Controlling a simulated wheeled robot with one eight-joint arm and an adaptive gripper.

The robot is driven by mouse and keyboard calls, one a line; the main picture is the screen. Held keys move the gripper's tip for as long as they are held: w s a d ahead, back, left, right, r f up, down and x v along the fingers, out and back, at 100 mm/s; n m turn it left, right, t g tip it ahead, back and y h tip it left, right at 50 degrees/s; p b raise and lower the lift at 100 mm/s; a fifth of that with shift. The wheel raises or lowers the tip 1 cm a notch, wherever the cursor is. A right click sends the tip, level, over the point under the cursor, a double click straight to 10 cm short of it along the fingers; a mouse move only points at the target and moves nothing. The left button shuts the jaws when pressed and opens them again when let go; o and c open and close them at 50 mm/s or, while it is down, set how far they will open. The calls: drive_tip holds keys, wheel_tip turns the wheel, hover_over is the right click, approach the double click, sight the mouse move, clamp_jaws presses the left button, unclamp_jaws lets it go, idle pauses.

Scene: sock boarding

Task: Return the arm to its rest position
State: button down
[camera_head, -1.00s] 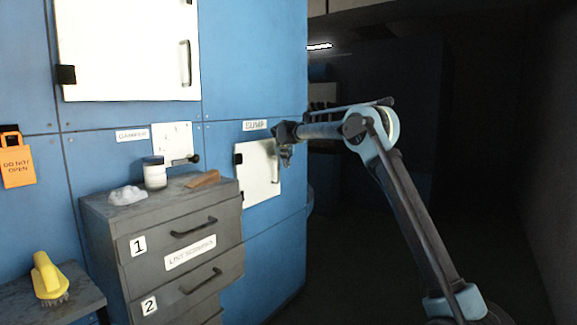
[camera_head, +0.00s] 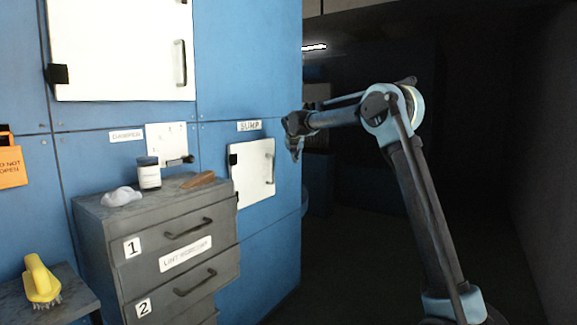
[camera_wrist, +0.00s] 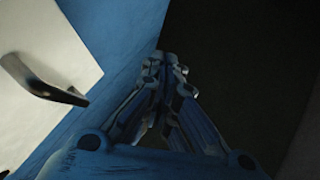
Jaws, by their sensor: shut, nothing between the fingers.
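My gripper (camera_head: 296,150) hangs at the end of my raised arm, to the right of the white SUMP door (camera_head: 253,172) and in front of the edge of the blue machine. In the wrist view my gripper (camera_wrist: 163,66) has its fingertips together, with nothing between them. The white door with its dark handle (camera_wrist: 45,82) shows at the left of the wrist view, apart from the fingers. In the head view that door looks closed.
A grey drawer cabinet (camera_head: 172,247) stands at the left, with a white crumpled lump (camera_head: 121,196), a jar (camera_head: 149,173) and a brown piece (camera_head: 197,180) on top. A yellow brush (camera_head: 41,281) lies on a low shelf. The dark floor at right looks clear.

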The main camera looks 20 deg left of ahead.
drive_tip(key=s+d+r+m+h, duration=0.1)
drive_tip(key=s+d+m, duration=0.25)
drive_tip(key=d, duration=0.45)
drive_tip(key=s+d+r+m+g, duration=0.1)
drive_tip(key=s+d+m, duration=0.25)
drive_tip(key=d, duration=0.55)
drive_tip(key=s+d+r+m+h, duration=0.1)
drive_tip(key=s+d+m, duration=0.25)
drive_tip(key=d, duration=0.45)
drive_tip(key=s+d+f+m+g, duration=0.2)
drive_tip(key=s+d+f+m, duration=0.2)
drive_tip(key=s+d+m, duration=0.75)
drive_tip(key=s+d+f+m+g, duration=0.1)
drive_tip(key=s+d+f+m, duration=0.2)
drive_tip(key=s+d+f, duration=0.55)
drive_tip(key=s+d+f+m+g, duration=0.15)
drive_tip(key=s+d+m, duration=0.35)
drive_tip(key=s, duration=0.8)
drive_tip(key=s+d+f+m+g, duration=0.1)
drive_tip(key=s+d+f+m, duration=0.3)
drive_tip(key=s+f+m, duration=0.4)
drive_tip(key=s+f, duration=0.6)
drive_tip(key=s, duration=0.2)
drive_tip(key=shift+s+f, duration=0.2)
drive_tip(key=shift+f, duration=0.15)
